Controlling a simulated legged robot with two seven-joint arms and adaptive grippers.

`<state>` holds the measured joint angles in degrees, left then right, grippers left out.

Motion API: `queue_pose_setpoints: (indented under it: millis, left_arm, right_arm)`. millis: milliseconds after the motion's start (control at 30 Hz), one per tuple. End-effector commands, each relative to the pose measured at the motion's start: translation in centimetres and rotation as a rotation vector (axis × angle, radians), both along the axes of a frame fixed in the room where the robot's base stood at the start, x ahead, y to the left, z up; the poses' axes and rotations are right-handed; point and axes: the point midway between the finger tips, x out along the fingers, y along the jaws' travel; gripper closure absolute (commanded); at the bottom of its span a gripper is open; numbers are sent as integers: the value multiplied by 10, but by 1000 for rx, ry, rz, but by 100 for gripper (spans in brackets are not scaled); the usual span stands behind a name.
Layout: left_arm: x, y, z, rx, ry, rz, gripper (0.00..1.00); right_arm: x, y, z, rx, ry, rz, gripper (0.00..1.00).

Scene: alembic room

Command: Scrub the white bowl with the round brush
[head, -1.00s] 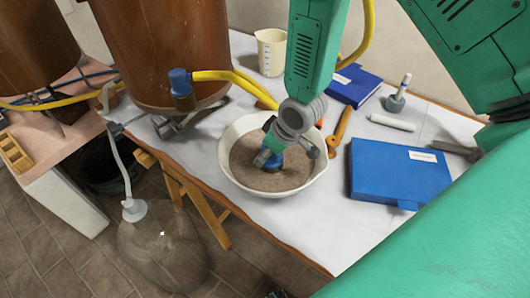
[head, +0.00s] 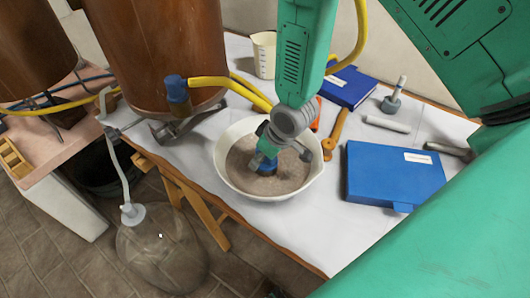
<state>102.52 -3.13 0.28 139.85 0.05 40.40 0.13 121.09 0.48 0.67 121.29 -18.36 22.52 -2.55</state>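The white bowl (head: 228,182) stands on the white-covered table, with a grey-brown inside. My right gripper (head: 268,152) reaches down into the bowl from above, its arm coming in from the right. It is shut on the round brush (head: 267,168), of which a green part and a blue round head show. The head is low in the bowl, at its middle; its underside is hidden. My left gripper is not in view.
A blue case (head: 393,178), orange tool (head: 337,132), white stick (head: 387,124), small grey stand (head: 391,103), dark blue box (head: 349,88) and beaker (head: 264,54) lie around the table. A brown vessel (head: 155,55) and yellow hose (head: 238,90) are at left. A glass carboy (head: 160,250) stands on the floor.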

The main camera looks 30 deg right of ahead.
Motion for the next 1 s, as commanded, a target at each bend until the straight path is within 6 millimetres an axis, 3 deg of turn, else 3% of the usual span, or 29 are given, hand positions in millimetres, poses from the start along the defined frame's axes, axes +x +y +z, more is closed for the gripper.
queue_pose_setpoints:
  millis: [167,567,1000]
  left_arm:
    - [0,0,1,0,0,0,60]
    - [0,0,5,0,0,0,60]
    - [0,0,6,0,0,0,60]
  right_arm:
    - [-4,6,0,0,1,0,83]
    - [-16,-13,-2,2,1,-1,83]
    - [7,-14,-6,1,2,-1,83]
